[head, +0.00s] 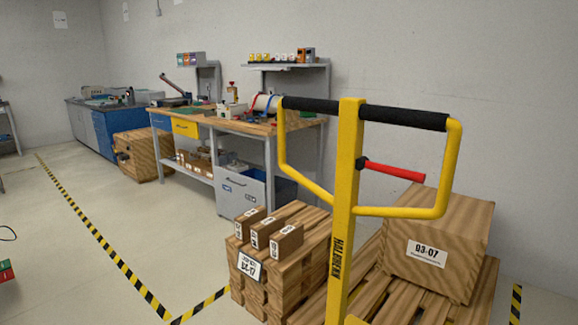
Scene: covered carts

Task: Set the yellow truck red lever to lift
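The yellow truck (344,220) stands upright in front of me, its handle frame rising in the right half of the head view. A black grip bar (403,117) runs across the top of the handle. The red lever (396,171) sticks out to the right from a black pivot on the handle post, inside the yellow loop, tilted slightly down toward its right end. Neither of my grippers is in view, and nothing touches the lever.
A wooden box labelled 03-07 (440,240) and slatted pallets stand behind the truck. A pallet stack with small boxes (268,232) is left of the post. A workbench (225,120) stands farther back. Striped floor tape (105,245) crosses open floor at left.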

